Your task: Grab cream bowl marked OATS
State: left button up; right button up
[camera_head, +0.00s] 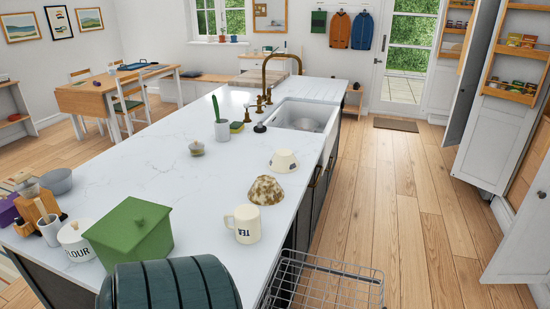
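A small cream bowl (284,160) sits upside down on the white marble island counter (170,165), near its right edge and just in front of the sink. Dark marks show on its side, but they are too small to read. A brown-and-cream mottled bowl (265,190) lies upside down in front of it, and the two are close together. A cream mug (246,223) marked TEA stands nearer to me. Neither of my grippers is in view.
A green lidded box (130,232), a white FLOUR canister (75,241) and a dark teal ribbed container (172,287) crowd the counter's near left. A wire rack (325,283) juts out at the near right. The wooden floor (390,200) right of the island is clear.

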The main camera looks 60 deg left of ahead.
aim_at(265, 191)
jog(key=k+j+z, duration=0.25)
jog(key=k+j, duration=1.05)
jog(key=k, duration=0.1)
